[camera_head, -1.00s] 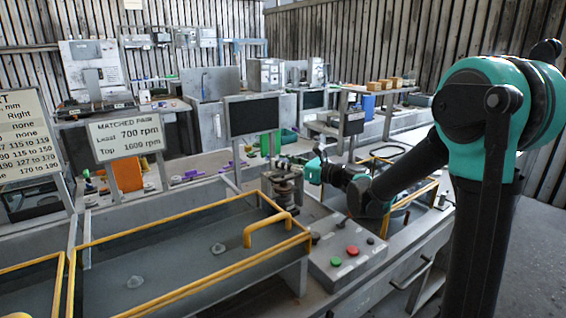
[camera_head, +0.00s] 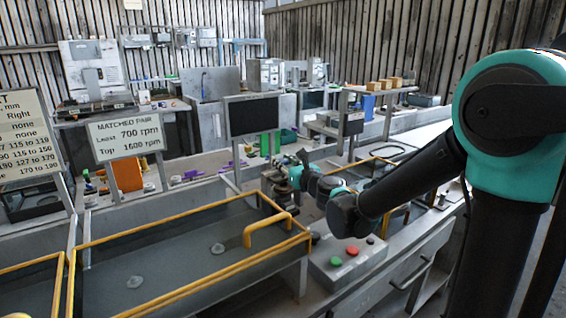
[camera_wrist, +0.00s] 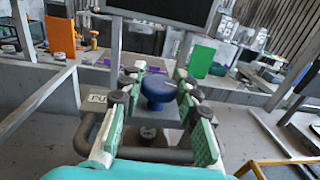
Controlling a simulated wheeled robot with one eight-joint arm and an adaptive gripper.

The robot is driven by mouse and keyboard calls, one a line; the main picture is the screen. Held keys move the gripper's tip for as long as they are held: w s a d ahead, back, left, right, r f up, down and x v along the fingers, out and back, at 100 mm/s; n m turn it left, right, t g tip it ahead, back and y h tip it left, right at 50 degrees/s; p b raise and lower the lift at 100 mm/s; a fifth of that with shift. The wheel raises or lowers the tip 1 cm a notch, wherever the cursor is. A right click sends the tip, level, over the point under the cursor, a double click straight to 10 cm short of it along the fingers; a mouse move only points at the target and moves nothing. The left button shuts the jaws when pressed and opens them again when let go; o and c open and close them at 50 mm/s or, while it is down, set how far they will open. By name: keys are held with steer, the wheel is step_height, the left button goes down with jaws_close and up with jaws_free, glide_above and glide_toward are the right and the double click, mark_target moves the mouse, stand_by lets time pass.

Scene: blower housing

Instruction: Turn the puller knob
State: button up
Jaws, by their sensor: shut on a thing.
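The puller knob (camera_wrist: 158,88) is a round dark blue knob with a pale mark on its top, in the middle of the wrist view. My gripper (camera_wrist: 160,82) has its green-padded fingers on the knob's left and right sides, shut on it. Part of a label starting "PU" (camera_wrist: 97,99) shows to the left. In the head view my gripper (camera_head: 303,166) is at the top of the grey metal puller (camera_head: 280,188), beside the yellow-railed trough. The knob itself cannot be made out in the head view.
A dark screen (camera_head: 253,116) stands behind the puller. A yellow-railed trough (camera_head: 170,262) lies to its left. A panel with a red button (camera_head: 353,250) and a green button (camera_head: 336,261) lies in front, below my forearm. A yellow handle (camera_head: 268,231) rises nearby.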

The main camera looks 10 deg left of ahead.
steer(key=o, duration=1.2)
steer(key=v, duration=1.2)
